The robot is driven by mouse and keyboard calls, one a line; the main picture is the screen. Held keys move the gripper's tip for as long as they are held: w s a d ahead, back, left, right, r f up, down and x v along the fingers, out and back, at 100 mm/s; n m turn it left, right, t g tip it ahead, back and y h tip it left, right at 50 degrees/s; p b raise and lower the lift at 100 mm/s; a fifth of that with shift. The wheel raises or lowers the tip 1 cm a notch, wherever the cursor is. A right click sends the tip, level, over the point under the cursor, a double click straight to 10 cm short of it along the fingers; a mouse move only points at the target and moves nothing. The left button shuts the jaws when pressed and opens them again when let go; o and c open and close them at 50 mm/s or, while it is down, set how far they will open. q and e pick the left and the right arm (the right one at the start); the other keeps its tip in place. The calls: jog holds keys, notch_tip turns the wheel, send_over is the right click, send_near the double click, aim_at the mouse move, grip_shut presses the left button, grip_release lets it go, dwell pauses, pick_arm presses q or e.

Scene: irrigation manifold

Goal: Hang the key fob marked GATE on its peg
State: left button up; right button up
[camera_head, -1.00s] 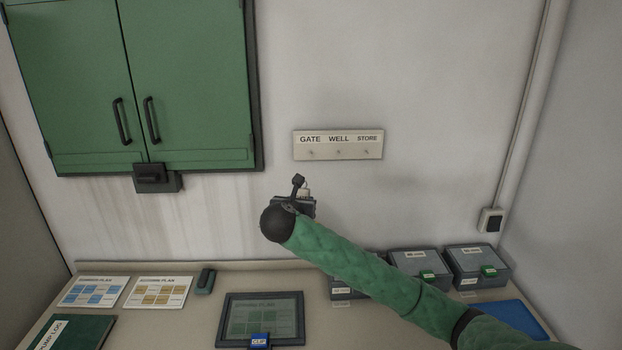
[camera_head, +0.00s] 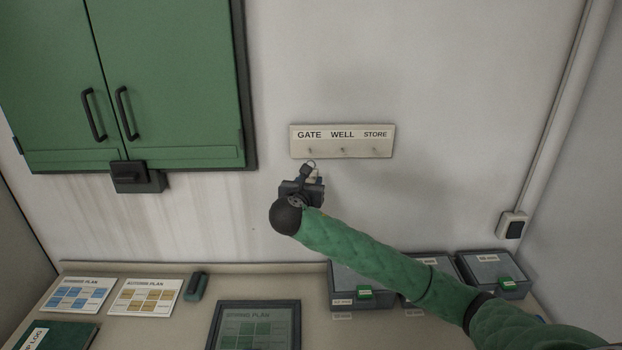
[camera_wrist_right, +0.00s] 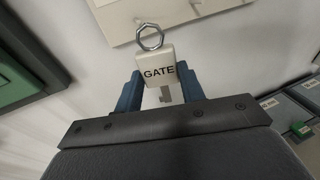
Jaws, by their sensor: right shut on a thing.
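The key fob (camera_wrist_right: 159,68) is pale, marked GATE, with a metal ring at its top and a key below. My right gripper (camera_wrist_right: 160,90) is shut on it with blue fingers at either side. In the head view my right gripper (camera_head: 309,178) is just below the GATE end of the peg board (camera_head: 342,152). The board is labelled GATE, WELL and STORE, and the GATE peg (camera_head: 310,151) is empty. The ring is near the board's lower edge; I cannot tell its depth from the wall. My left gripper is not in view.
A green cabinet (camera_head: 165,80) with a dark latch box (camera_head: 137,177) is on the wall to the left. The counter below holds plan cards (camera_head: 147,297), a tablet (camera_head: 254,325) and dark boxes (camera_head: 492,272).

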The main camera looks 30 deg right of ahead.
jog(key=shift+a+r, duration=0.1)
jog(key=shift+r, duration=0.25)
jog(key=shift+f+x, duration=0.2)
jog(key=shift+x, duration=1)
jog(key=shift+w+a+r, duration=0.15)
jog(key=shift+w, duration=0.35)
jog(key=shift+w+a+x, duration=0.15)
jog(key=shift+x, duration=0.8)
jog(key=shift+w+a+x, duration=0.1)
jog(key=shift+a+x, duration=0.1)
jog(key=shift+x, duration=0.75)
jog(key=shift+w+a+x, duration=0.15)
jog(key=shift+x, duration=0.8)
jog(key=o, duration=1)
